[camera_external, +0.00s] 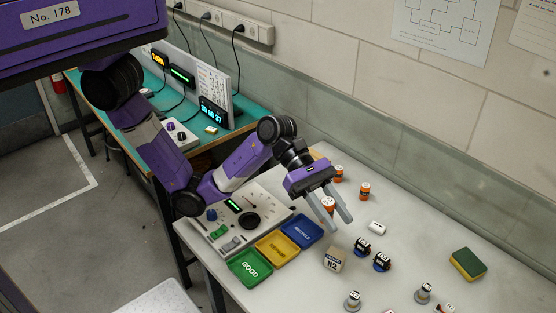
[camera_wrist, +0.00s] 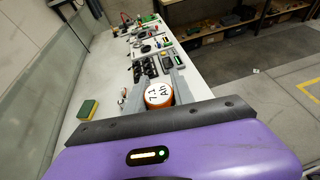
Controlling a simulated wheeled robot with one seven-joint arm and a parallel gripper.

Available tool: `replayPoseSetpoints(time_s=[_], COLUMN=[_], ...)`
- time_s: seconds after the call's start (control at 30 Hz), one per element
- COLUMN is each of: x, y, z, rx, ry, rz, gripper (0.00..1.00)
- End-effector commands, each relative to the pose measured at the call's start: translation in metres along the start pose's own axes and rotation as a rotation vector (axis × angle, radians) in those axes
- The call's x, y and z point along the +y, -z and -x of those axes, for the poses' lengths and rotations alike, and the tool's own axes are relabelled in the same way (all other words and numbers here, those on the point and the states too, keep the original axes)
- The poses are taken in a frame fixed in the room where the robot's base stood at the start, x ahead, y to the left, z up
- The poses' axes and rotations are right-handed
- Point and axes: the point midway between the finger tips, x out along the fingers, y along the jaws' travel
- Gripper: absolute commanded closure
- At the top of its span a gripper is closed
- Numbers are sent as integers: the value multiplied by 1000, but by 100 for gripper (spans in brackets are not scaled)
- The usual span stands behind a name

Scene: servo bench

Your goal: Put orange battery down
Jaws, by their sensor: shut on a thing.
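My gripper (camera_external: 335,206) is over the table, to the right of the blue tray. It is shut on an orange battery (camera_external: 328,203) with a white top. In the wrist view the battery (camera_wrist: 158,95) sits between the two grey fingers, its white end marked "7.1 Ah" facing the camera. I cannot tell whether its lower end touches the table. Two other orange batteries stand behind the gripper, one nearer the wall (camera_external: 338,173) and one to its right (camera_external: 364,191).
The green (camera_external: 250,267), yellow (camera_external: 277,248) and blue (camera_external: 302,231) trays lie in a row to the left of the gripper. A white cylinder (camera_external: 377,228), a box marked H2 (camera_external: 334,260), dark round parts (camera_external: 362,247) and a sponge (camera_external: 468,263) stand to the right. The back right of the table is clear.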

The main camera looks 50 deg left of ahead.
Motion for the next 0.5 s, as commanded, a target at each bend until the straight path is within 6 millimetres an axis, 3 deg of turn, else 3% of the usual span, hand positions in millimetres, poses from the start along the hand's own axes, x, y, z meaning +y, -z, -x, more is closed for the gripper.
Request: replayPoseSetpoints(time_s=[0.27,0.5], x=[80,152], y=[-69,-118], z=[28,70], rx=[-8,-8], ry=[-145,-310], rz=[59,129], gripper=[100,100])
